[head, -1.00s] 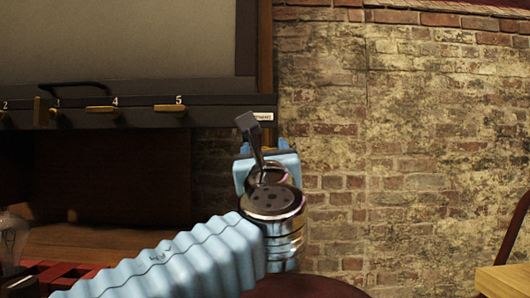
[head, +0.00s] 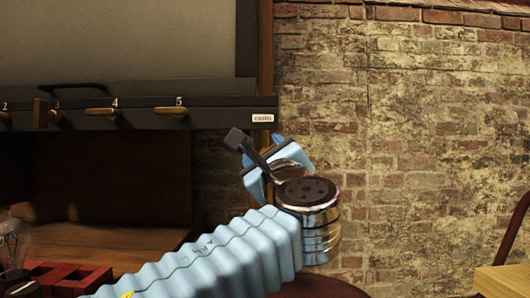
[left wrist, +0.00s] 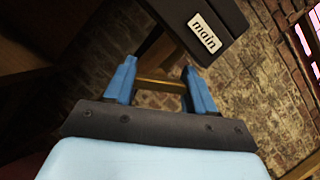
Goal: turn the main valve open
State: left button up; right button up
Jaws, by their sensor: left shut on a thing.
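The main valve's brass lever (left wrist: 160,86) shows in the left wrist view as a bar running across between my two blue fingers. My left gripper (left wrist: 158,74) is shut on this lever. The white "main" label (left wrist: 205,32) is on the dark panel edge just beyond the fingers. In the head view the label (head: 263,118) sits at the panel's right end, and my left gripper (head: 277,160) is just below it, tilted. There the gripper hides the main lever. My right gripper is not in view.
The dark panel (head: 215,112) carries other brass handles to the left, numbered 2 to 5, such as handle 5 (head: 171,111). A glass bulb (head: 14,240) and a red rack (head: 70,277) stand lower left. A brick wall (head: 430,130) is behind, with open room right.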

pick_arm(q)
jog(key=shift+d+f, duration=0.1)
jog(key=shift+f, duration=0.15)
jog(key=o, duration=0.9)
jog(key=shift+w, duration=0.1)
jog(key=shift+c, duration=0.2)
jog(key=shift+o, duration=0.9)
jog(key=shift+r, duration=0.1)
jog(key=b+v, duration=0.1)
jog(key=v, duration=1.3)
